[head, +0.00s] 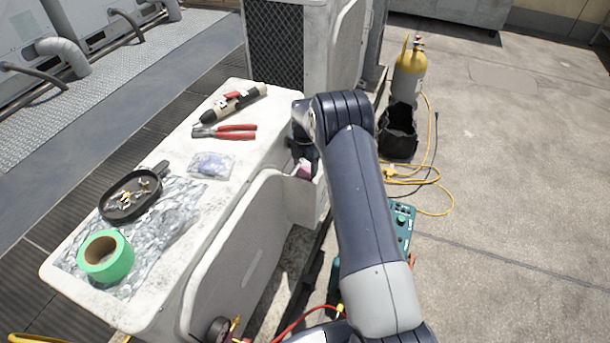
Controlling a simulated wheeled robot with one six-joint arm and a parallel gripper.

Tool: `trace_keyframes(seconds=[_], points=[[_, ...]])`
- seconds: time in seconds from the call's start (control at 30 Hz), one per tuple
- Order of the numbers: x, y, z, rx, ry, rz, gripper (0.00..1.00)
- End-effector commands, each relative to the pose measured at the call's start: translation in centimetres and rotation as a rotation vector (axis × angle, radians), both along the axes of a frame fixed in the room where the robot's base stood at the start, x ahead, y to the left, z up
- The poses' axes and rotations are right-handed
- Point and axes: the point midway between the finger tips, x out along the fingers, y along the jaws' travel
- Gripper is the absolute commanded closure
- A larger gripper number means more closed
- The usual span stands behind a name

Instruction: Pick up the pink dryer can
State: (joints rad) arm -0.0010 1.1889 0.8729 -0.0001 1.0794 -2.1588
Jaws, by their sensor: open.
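My gripper (303,158) is open and points down close over the pink patch. Its fingers are dark and mostly hidden behind my wrist, so I cannot tell whether they touch the can or stand around it.
The white top (228,185) holds red-handled snips (226,131), a beige-and-black tool (233,102), a plastic bag (212,165), a black dish of brass fittings (131,196) and green tape (106,257). A yellow cylinder (409,75) and hoses stand on the floor, right.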

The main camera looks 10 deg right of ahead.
Motion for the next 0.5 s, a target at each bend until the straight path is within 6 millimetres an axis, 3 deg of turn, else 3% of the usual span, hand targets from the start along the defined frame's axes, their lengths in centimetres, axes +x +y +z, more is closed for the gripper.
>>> trace_keyframes(seconds=[0.2, 0.43, 0.5], points=[[0.0, 0.0, -3.3, 0.000, 0.001, 0.000, 0.39], [0.0, 0.0, -3.5, 0.000, 0.000, 0.000, 0.39], [0.0, 0.0, -3.5, 0.000, 0.000, 0.000, 0.44]])
